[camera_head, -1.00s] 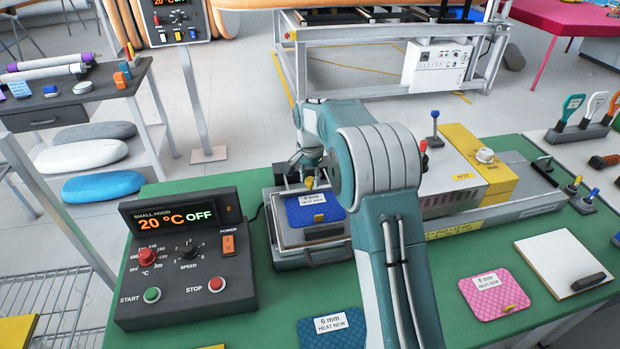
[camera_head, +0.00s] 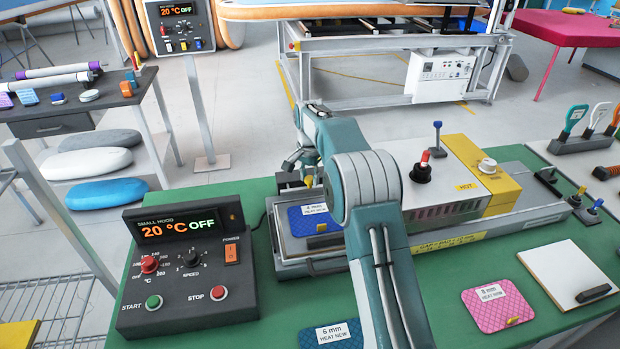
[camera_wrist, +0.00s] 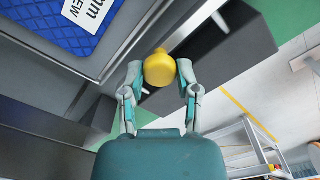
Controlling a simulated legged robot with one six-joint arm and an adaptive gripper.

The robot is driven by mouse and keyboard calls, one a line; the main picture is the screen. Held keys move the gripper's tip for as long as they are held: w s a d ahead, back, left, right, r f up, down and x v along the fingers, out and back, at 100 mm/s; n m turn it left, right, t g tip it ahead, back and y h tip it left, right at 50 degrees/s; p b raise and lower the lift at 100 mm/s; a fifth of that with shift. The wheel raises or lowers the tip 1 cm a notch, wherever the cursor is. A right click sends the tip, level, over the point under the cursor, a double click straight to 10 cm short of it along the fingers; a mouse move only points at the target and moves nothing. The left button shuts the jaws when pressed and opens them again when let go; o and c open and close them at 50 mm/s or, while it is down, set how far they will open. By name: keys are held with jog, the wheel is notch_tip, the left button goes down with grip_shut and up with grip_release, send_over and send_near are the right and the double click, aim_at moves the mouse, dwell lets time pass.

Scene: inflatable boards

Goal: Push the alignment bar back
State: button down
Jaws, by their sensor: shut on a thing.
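My gripper (camera_head: 306,172) is at the back edge of the flat press tray (camera_head: 280,243). Its two fingers are closed on a yellow knob (camera_wrist: 159,70), which also shows small in the head view (camera_head: 309,181). The knob sits against a dark grey bar (camera_wrist: 225,48) that I take to be the alignment bar; in the head view my arm and gripper hide much of it. A blue quilted pad (camera_head: 314,222) labelled "mm ... NEW" lies in the tray in front of the knob, and also shows in the wrist view (camera_wrist: 45,28).
A control box (camera_head: 185,268) reading 20 °C OFF stands left of the tray. A pink pad (camera_head: 497,305) and another blue pad (camera_head: 332,337) lie in front on the green table.

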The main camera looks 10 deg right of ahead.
aim_at(308, 177)
jog(key=shift+c, duration=1.7)
grip_release()
jog(key=shift+w+f, duration=0.1)
jog(key=shift+w, duration=0.15)
jog(key=shift+a, duration=0.1)
notch_tip(308, 177, up, 12)
